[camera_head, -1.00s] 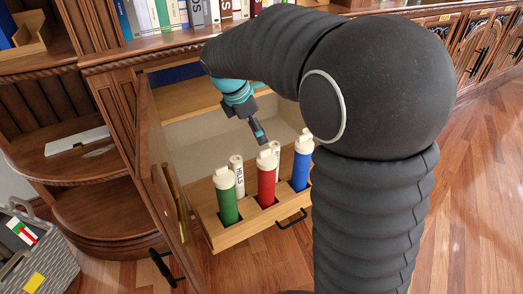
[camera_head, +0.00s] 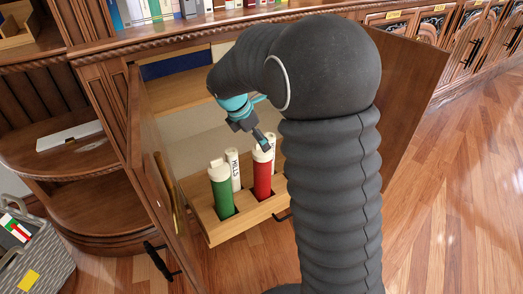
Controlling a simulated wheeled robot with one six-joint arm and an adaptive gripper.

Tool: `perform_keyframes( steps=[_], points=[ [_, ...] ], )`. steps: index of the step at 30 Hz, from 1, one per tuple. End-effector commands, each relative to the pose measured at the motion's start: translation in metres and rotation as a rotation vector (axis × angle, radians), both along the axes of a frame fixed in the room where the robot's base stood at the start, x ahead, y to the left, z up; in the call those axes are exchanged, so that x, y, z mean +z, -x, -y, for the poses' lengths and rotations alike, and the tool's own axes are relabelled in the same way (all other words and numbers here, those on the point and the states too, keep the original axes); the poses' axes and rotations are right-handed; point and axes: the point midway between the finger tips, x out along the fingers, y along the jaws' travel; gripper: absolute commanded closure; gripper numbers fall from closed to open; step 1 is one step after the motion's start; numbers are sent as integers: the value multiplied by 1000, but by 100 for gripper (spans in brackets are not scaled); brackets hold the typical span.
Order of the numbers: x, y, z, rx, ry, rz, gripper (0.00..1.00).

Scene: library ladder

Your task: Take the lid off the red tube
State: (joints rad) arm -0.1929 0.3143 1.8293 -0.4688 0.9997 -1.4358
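The red tube (camera_head: 263,178) stands upright in a wooden rack in the open cabinet, with its white lid (camera_head: 262,153) on top. My gripper (camera_head: 267,146) is just above the lid and overlaps its top edge in the picture. I cannot tell whether it touches the lid or how far its fingers are apart. A green tube (camera_head: 222,197) with a white lid stands to the left of the red one.
A white rolled paper (camera_head: 234,171) stands behind the tubes. The wooden rack (camera_head: 231,233) is pulled out, with a dark handle at its front. The left cabinet door (camera_head: 153,165) and right door (camera_head: 421,85) stand open. My arm hides the rack's right side.

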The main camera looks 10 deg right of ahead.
Motion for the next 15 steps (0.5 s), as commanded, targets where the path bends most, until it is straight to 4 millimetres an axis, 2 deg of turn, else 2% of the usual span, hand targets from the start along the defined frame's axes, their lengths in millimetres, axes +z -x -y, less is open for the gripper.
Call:
perform_keyframes(
  steps=[9,15],
  points=[
    [-37,-7,18,-2,0,-3,3],
    [-43,-8,21,0,-1,-1,3]
  ],
)
